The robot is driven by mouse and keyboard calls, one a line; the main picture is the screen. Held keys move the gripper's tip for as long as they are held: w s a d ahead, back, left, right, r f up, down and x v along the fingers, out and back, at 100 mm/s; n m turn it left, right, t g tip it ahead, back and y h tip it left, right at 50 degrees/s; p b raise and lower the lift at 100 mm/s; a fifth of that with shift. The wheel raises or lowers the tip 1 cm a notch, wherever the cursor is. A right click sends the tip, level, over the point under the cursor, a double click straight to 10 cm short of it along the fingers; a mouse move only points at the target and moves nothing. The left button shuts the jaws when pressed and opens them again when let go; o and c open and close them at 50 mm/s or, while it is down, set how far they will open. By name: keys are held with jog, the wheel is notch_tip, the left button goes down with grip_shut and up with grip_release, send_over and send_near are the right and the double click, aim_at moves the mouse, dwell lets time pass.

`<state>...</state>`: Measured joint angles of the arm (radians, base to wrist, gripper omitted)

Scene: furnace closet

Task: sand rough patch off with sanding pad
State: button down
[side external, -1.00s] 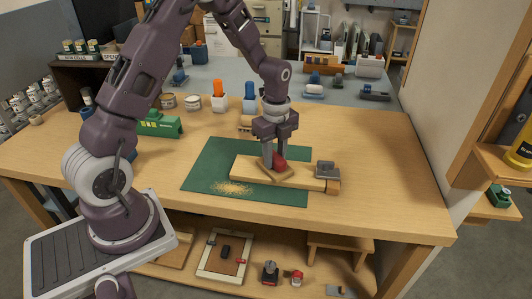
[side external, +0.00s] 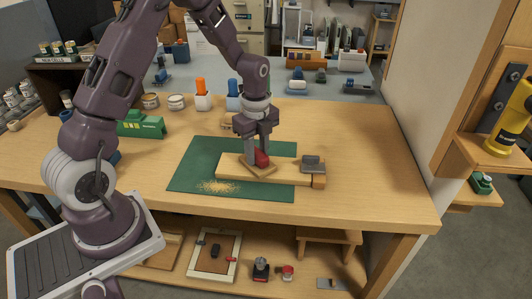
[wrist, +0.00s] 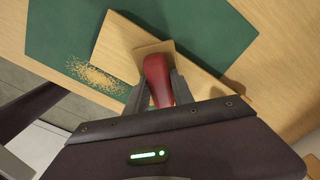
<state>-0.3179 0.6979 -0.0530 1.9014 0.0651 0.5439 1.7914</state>
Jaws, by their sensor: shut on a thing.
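My gripper (side external: 260,160) is shut on the red handle of the sanding pad (side external: 262,172). In the wrist view the red handle (wrist: 157,78) sits between my fingers, with the pad's tan base beyond it. The pad rests on or just over a light wooden board (side external: 230,171), towards its left part; exact contact is unclear. The board lies on a green mat (side external: 190,178). A grey metal block (side external: 312,164) sits at the board's right end. I cannot make out a rough patch on the board; the pad and gripper cover part of it.
Tan dust (side external: 219,187) lies on the mat in front of the board, also in the wrist view (wrist: 95,76). A green tool (side external: 140,125) and bottles and tins (side external: 176,102) stand behind left. The bench right of the board is clear.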

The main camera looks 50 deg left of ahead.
jog(key=shift+s+a, duration=0.9)
jog(key=shift+s+a+r, duration=0.1)
jog(key=shift+s+a, duration=0.05)
notch_tip(320, 180, up, 8)
dwell(0.6)
